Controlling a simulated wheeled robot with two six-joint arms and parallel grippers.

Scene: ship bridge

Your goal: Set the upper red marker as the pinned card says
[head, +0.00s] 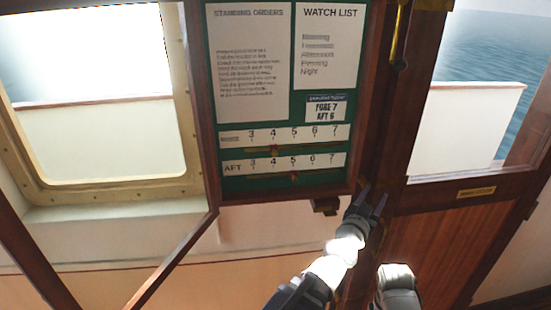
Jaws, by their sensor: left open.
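The upper red marker (274,150) sits at about 4 on the upper scale strip (297,134), numbered 3 to 7. The lower red marker (293,177) sits at about 5 on the AFT strip (263,166). The pinned card (326,109) on the green board reads FORE 7, AFT 6. My left gripper (373,197) is open and empty, below and right of the board's lower right corner, apart from both markers. My right gripper's fingers do not show.
The standing orders sheet (250,65) and watch list (328,45) hang above the strips. A dark wooden frame (180,262) slants out at lower left beside the window. A wooden post (378,90) with a brass rod stands right of the board. A small bracket (325,206) juts below it.

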